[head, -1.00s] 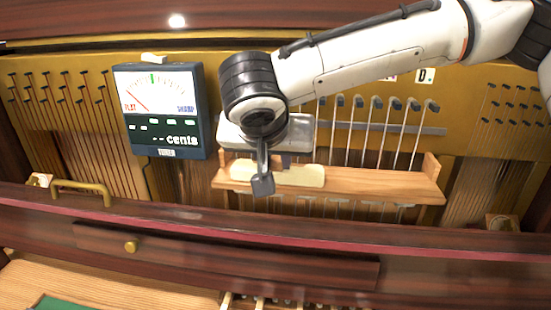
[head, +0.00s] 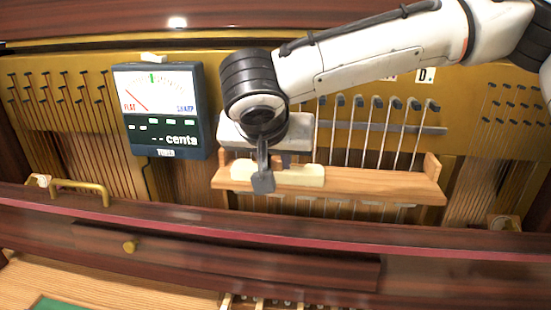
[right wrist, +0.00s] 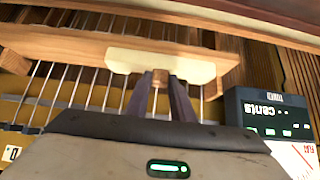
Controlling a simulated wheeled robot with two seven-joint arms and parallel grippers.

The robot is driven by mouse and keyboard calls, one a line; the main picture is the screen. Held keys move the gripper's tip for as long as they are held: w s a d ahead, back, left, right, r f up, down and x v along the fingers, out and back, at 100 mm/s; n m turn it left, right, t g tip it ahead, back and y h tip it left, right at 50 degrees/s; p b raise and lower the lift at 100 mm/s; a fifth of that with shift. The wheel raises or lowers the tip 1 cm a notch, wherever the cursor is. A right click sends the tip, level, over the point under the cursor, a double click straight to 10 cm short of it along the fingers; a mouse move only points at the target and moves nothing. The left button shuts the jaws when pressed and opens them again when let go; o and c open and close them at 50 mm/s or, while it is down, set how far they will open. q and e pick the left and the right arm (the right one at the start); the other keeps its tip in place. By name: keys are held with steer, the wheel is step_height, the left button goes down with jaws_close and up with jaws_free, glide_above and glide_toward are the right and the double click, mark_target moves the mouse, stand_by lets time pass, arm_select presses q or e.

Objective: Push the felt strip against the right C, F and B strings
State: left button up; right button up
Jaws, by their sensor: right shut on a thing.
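The cream felt strip (head: 304,176) lies along the wooden rail (head: 375,182) in front of the strings (head: 378,130), toward the rail's left end. My right gripper (head: 275,172) is in front of the strip and hides part of it. In the right wrist view the gripper (right wrist: 160,92) is shut on a small wooden tab at the middle of the strip (right wrist: 120,60). The strip is lengthwise against or very close to the strings; I cannot tell if it touches them. The C, F and B strings cannot be picked out. My left gripper is not in view.
A dark tuner (head: 160,110) with a needle dial stands left of my right gripper. A dark red wooden ledge (head: 400,235) runs across the front, with a brass handle (head: 82,188) at left. Tuning pins (head: 375,101) line the gold plate above the strings.

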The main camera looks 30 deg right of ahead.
steer(key=shift+w+d, duration=0.35)
steer(key=shift+w, duration=0.1)
steer(key=shift+w+d, duration=0.25)
steer(key=shift+w, duration=0.05)
steer(key=shift+w+d, duration=0.25)
steer(key=shift+w, duration=0.05)
steer(key=shift+w+d, duration=0.25)
steer(key=shift+w, duration=0.15)
stand_by(0.3)
steer(key=shift+w+d, duration=0.25)
steer(key=shift+w, duration=0.05)
steer(key=o, duration=0.9)
